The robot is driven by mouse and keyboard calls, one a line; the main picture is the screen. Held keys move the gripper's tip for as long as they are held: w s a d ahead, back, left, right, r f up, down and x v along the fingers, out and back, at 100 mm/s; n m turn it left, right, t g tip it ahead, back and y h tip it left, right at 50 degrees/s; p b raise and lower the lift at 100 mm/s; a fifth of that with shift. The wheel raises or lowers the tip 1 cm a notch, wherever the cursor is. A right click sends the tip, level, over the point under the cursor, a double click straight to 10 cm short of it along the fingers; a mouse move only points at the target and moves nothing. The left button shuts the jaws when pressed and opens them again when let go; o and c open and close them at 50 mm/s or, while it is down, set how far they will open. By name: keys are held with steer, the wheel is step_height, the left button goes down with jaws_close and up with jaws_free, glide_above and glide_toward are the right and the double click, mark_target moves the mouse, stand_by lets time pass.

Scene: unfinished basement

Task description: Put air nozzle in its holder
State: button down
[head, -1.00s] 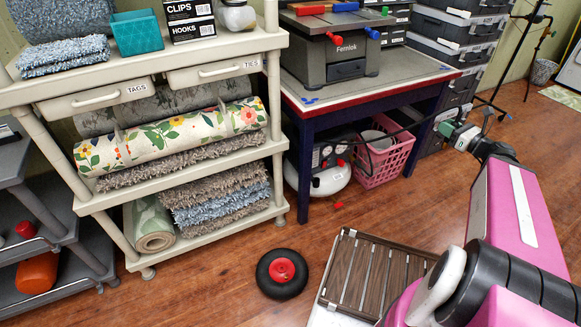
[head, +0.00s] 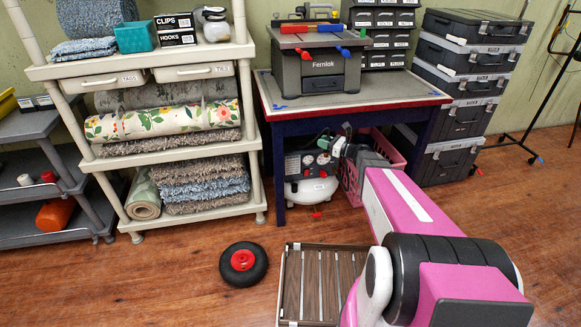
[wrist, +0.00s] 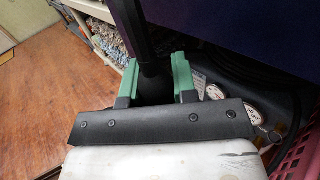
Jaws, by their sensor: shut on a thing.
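My gripper (head: 330,146) is at the end of my pink arm, under the workbench and just above the air compressor (head: 321,190). In the wrist view its green fingers (wrist: 155,82) are shut on the air nozzle (wrist: 152,85), a dark piece standing between them whose upper part runs out past the top edge. The compressor's gauges (wrist: 235,106) show right of the fingers in the wrist view. The nozzle is too small in the head view to make out its details. I cannot pick out its holder with certainty.
The workbench (head: 427,92) overhangs the compressor, with a dark leg (head: 276,180) to its left. A pink crate (head: 352,186) stands right of it. A shelf rack (head: 258,208) is at left. A wheel (head: 243,264) and a slatted platform (head: 291,294) are on the floor.

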steer(key=shift+n+g+y, duration=0.3)
steer(key=shift+n+g, duration=0.3)
steer(key=shift+g, duration=0.3)
steer(key=w+a+f, duration=0.3)
steer(key=a+f, duration=0.2)
steer(key=f, duration=0.2)
steer(key=w+a+f, duration=0.3)
steer(key=a+f, duration=0.1)
steer(key=f, duration=0.3)
steer(key=w+a+f, duration=0.3)
steer(key=a+f, duration=0.2)
steer(key=f, duration=0.2)
steer(key=shift+a, duration=0.35)
steer(key=shift+f, duration=0.25)
steer(key=shift+f, duration=2.2)
steer(key=shift+f, duration=2.35)
steer(key=c, duration=0.8)
jaws_free()
steer(key=v, duration=1.1)
steer(key=shift+f, duration=0.1)
